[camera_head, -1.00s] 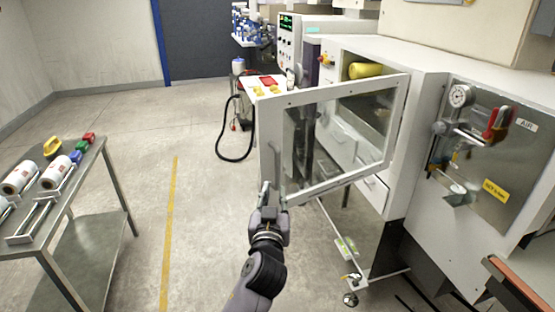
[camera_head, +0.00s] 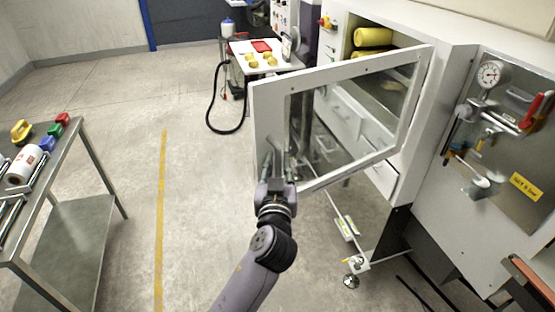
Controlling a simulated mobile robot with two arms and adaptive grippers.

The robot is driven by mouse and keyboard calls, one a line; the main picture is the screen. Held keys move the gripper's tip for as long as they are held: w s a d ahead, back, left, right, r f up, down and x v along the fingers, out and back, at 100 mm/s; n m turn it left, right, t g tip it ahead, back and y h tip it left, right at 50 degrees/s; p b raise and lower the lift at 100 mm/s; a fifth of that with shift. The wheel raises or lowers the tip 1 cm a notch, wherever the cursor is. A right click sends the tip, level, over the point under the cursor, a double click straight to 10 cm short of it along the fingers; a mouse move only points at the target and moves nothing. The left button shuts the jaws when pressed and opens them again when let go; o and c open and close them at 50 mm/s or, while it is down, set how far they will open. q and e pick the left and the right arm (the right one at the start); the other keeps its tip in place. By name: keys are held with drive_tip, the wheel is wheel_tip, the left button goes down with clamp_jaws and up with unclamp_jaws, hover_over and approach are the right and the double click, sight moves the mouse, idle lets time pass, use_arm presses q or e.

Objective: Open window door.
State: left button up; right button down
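The window door (camera_head: 264,110) is a white frame around a clear pane. It stands swung out from the white machine cabinet (camera_head: 462,70), and part of the cabinet opening shows above it. My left gripper (camera_head: 277,168) is at the door's lower left corner, the free side away from the cabinet. Its fingers overlap the frame there in the head view. Whether they are closed on the frame or only rest against it is not clear. My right gripper is out of view.
Yellow rolls (camera_head: 373,37) lie inside the cabinet. A steel panel with a pressure gauge (camera_head: 490,74) and red-handled valve is on the right. A metal table (camera_head: 62,180) with rolls stands on the left. Floor with a yellow line (camera_head: 162,200) is clear between.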

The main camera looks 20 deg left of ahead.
use_arm(q)
drive_tip(key=shift+s+r, duration=0.1)
drive_tip(key=shift+s, duration=0.05)
clamp_jaws()
idle(0.6)
